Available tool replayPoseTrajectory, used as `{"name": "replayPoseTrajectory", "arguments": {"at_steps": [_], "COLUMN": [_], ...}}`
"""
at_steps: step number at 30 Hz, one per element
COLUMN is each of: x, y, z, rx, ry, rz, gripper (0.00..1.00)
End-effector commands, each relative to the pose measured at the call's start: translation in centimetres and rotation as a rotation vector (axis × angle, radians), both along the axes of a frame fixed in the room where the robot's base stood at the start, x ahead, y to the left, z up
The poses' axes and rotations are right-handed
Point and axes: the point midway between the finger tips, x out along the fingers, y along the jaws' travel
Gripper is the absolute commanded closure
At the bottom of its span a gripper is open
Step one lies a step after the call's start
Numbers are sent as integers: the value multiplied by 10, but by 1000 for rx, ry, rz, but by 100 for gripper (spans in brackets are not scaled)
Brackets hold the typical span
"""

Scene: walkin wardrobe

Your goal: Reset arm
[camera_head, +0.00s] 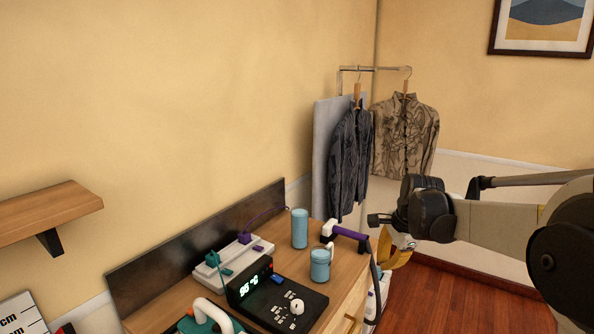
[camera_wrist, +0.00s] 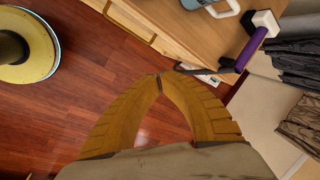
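My arm reaches in from the right in the head view. My gripper (camera_head: 398,256) hangs beside the right end of the wooden table, its yellow fingers partly hidden behind my wrist. In the wrist view my gripper (camera_wrist: 159,79) shows two curved yellow fingers that meet at their tips. It is shut, with nothing seen between the fingers. Below them is red-brown wooden floor.
The wooden table (camera_head: 342,283) holds a purple-handled tool (camera_head: 350,233), blue canisters (camera_head: 300,228), a device with a lit display (camera_head: 275,300) and a power strip (camera_head: 232,257). A clothes rack (camera_head: 374,68) stands behind. A round yellow object (camera_wrist: 22,52) is on the floor.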

Motion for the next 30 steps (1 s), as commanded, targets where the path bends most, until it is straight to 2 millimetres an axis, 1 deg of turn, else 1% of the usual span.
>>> {"name": "replayPoseTrajectory", "arguments": {"at_steps": [1, 2, 3, 5, 6, 8, 9, 13, 15, 18, 21, 24, 27, 30], "x": [-23, -34, -51, -77, -94, -121, -138, -195, -223, -257, -281, -295, -301, -302], "y": [7, 9, 13, 18, 22, 26, 29, 36, 39, 42, 44, 44, 45, 45], "z": [15, 23, 33, 45, 52, 59, 62, 64, 59, 48, 37, 28, 24, 23], "rx": [-33, -57, -90, -138, -172, -226, -261, -385, -453, -544, -617, -669, -693, -695], "ry": [-25, -42, -64, -97, -119, -148, -168, -227, -256, -288, -310, -324, -329, -330], "rz": [74, 125, 192, 291, 358, 456, 522, 735, 845, 987, 1095, 1166, 1200, 1203], "gripper": [100, 100, 100, 100, 100, 100, 100, 100, 100, 100, 100, 100, 100, 100]}}
